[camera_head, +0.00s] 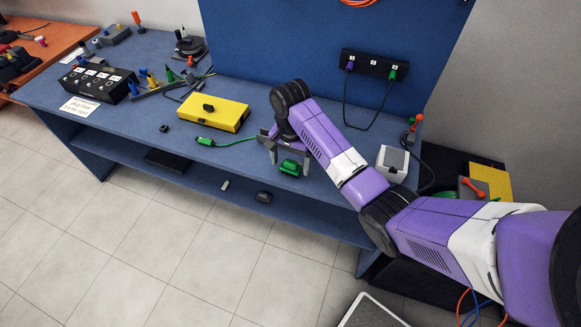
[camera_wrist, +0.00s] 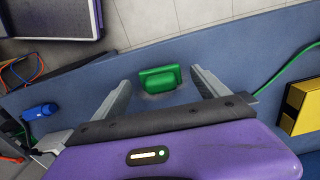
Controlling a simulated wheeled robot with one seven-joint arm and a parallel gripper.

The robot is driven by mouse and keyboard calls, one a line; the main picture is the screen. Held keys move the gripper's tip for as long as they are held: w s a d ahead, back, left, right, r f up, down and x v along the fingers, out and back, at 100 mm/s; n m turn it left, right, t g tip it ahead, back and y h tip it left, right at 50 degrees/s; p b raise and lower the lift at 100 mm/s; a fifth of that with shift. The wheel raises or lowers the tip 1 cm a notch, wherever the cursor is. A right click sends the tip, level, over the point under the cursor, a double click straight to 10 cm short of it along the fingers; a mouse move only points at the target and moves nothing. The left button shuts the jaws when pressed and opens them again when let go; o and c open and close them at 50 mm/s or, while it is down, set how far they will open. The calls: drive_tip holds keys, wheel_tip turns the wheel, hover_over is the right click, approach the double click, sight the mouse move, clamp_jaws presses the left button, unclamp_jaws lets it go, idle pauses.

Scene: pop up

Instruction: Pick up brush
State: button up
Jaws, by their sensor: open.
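A small green object (camera_head: 290,168), which looks like the brush, lies near the front edge of the blue workbench (camera_head: 240,170). In the wrist view the green brush (camera_wrist: 158,79) shows a flat base with a raised, rounded grip on top. My gripper (camera_head: 288,160) is above it with its grey fingers pointing down. In the wrist view my gripper (camera_wrist: 162,78) is open, one finger on each side of the brush, with a gap on both sides. I cannot tell how high the fingertips are above the bench.
A yellow box (camera_head: 213,112) with a black knob stands left of my gripper, with a green cable (camera_head: 232,142) between. A grey-white box (camera_head: 392,163) stands to the right. A blue back panel (camera_head: 310,50) rises behind. The bench's front edge is close.

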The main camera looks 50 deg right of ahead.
sight(290, 162)
drive_tip(key=shift+f, duration=1)
drive_tip(key=c, duration=1.5)
drive_tip(key=shift+r, duration=0.15)
wheel_tip(290, 162, up, 8)
drive_tip(key=shift+w+f, duration=0.15)
drive_tip(key=shift+f, duration=0.1)
wheel_tip(290, 162, up, 12)
drive_tip(key=p, duration=0.6)
drive_tip(key=shift+p, duration=0.35)
drive_tip(key=shift+r, duration=0.1)
